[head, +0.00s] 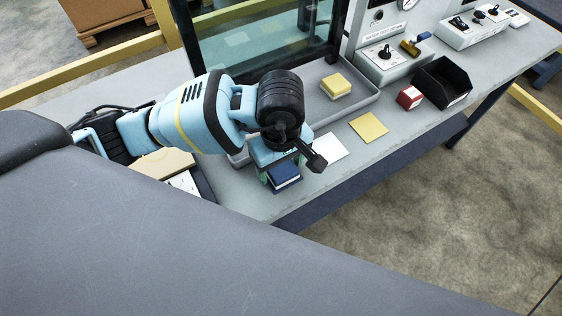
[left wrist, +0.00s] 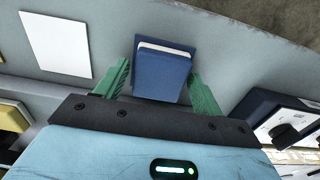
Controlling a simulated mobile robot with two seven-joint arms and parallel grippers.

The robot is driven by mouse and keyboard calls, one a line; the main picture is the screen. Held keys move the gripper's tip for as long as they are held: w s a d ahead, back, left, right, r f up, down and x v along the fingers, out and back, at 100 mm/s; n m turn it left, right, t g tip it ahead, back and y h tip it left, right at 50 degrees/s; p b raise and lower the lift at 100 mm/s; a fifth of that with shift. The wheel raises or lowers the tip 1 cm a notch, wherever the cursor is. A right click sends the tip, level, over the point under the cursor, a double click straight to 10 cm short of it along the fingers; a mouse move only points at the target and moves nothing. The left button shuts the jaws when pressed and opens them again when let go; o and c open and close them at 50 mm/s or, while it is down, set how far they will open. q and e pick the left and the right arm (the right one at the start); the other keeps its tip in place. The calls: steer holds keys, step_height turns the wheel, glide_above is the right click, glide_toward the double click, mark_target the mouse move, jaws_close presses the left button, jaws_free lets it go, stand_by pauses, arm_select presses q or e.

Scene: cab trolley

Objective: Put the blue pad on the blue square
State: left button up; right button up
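The blue pad (head: 283,171) has a pale layer along its edge. In the left wrist view the pad (left wrist: 161,76) lies between my fingers. The blue square (left wrist: 166,41) shows as a darker blue margin beyond the pad's far edge, and the pad appears to rest on it. The pad covers most of the square. My left gripper (head: 283,174) is around the pad, pointing down at the bench. Its green fingers (left wrist: 162,88) stand apart from the pad, with a gap on each side. My right gripper is not in view.
A white square (head: 326,151) and a yellow square (head: 369,127) lie right of my left gripper. A yellow pad (head: 336,85) is in a grey tray (head: 366,99) behind. A red box (head: 410,97) and a black bin (head: 442,83) stand farther right. The bench's front edge is close.

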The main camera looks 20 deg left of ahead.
mark_target(281, 166)
arm_select(q)
steer(key=shift+o, duration=0.6)
steer(key=shift+r, duration=0.1)
steer(key=shift+r, duration=0.2)
step_height(281, 166, up, 12)
steer(key=shift+p, duration=0.45)
